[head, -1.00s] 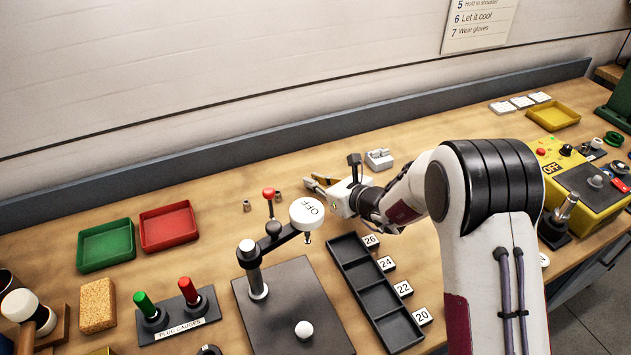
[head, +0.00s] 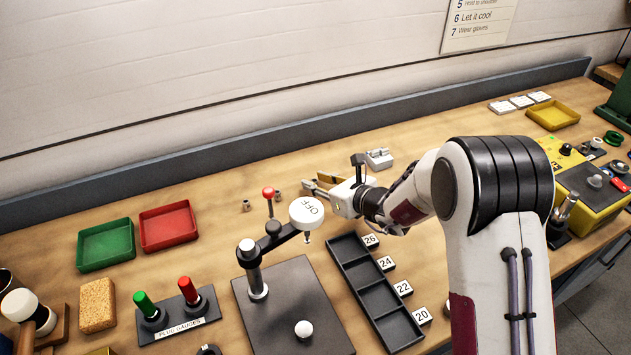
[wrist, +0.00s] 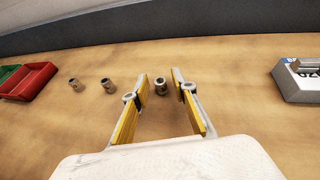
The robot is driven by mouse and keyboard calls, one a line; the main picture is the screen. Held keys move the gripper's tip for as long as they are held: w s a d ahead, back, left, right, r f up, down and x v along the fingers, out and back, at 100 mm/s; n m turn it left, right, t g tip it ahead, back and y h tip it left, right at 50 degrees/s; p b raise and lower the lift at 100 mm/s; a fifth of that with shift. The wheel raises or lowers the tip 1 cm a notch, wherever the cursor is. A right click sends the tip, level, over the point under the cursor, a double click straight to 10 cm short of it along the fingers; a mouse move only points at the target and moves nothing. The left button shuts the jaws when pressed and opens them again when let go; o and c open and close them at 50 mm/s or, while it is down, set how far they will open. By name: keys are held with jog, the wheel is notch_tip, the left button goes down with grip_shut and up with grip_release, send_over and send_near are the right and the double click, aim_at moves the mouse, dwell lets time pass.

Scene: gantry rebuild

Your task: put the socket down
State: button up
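In the head view my gripper (head: 312,181) is low over the bench behind the lever fixture, fingers apart and pointing left. The socket between the fingers cannot be made out there. Two more small sockets stand to the left, one farther (head: 246,205) and one nearer (head: 278,195); both also show in the wrist view.
A dark slotted tray (head: 352,249) has number tags 20 to 26. A small grey block (head: 379,159) sits behind my wrist. Red (head: 168,227) and green (head: 106,245) trays lie left.

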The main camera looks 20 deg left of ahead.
jog(key=v, duration=1)
jog(key=shift+s+d, duration=0.2)
jog(key=shift+d, duration=0.1)
jog(key=shift+r, duration=0.1)
dwell(0.4)
jog(key=shift+s+r+n, duration=0.25)
jog(key=shift+r+n, duration=0.05)
jog(key=shift+r, duration=0.15)
jog(key=s+d+r+n+g+h, duration=0.1)
jog(key=s+d+r+n+g, duration=0.1)
jog(key=s+d+r+n, duration=0.35)
jog(key=s+d+r+n+g, duration=0.2)
jog(key=s+r+n, duration=0.45)
jog(key=s, duration=0.45)
jog(key=s+d+n+t+h, duration=0.1)
jog(key=s+d+n+h, duration=0.2)
jog(key=s+d, duration=0.2)
jog(key=s+d+n+t+h, duration=0.1)
jog(key=s+d+n+h, duration=0.3)
jog(key=d, duration=0.8)
jog(key=s+d+r+n+h, duration=0.1)
jog(key=s+d+n+h, duration=0.2)
jog(key=d, duration=0.6)
jog(key=s+n, duration=0.1)
jog(key=s, duration=0.1)
jog(key=shift+s+d+t+h, duration=0.15)
jog(key=shift+s+t+h, duration=0.15)
jog(key=shift+s+t, duration=0.1)
